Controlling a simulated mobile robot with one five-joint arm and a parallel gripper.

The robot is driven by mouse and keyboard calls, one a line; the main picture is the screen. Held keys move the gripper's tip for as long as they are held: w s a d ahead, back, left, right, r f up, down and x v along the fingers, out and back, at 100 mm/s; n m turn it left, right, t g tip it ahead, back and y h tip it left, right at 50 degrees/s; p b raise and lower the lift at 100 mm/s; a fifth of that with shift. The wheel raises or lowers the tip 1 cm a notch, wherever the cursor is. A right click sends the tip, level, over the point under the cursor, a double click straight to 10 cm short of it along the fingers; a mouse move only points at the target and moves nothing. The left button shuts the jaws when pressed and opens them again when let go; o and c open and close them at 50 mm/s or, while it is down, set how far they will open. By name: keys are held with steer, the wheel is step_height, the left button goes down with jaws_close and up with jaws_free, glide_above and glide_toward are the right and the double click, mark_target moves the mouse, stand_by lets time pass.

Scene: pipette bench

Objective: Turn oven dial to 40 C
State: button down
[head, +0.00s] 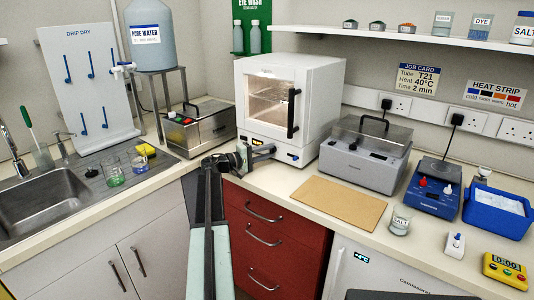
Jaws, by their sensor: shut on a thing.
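The white oven (328,105) stands at the back middle of the bench. Its glass door (268,95) is closed, with a black upright handle (292,113). Under the door is a control strip with a small lit display (257,142), too small to read. My gripper (266,152) reaches to this strip from the front left and is shut at its left part, on the oven dial. The jaws hide the dial, so its setting cannot be seen. A job card (418,78) on the wall reads Tube T21, Heat 40°C, Time 2 min.
A grey lidded machine (364,155) stands right of the oven and a metal bath (200,130) left of it. A tan mat (338,204) lies bare in front.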

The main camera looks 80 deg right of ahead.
steer(key=c, duration=1.1)
jaws_free()
steer(key=shift+c, duration=0.2)
steer(key=v, duration=0.7)
steer(key=shift+w+a, duration=0.2)
steer(key=shift+w, duration=0.05)
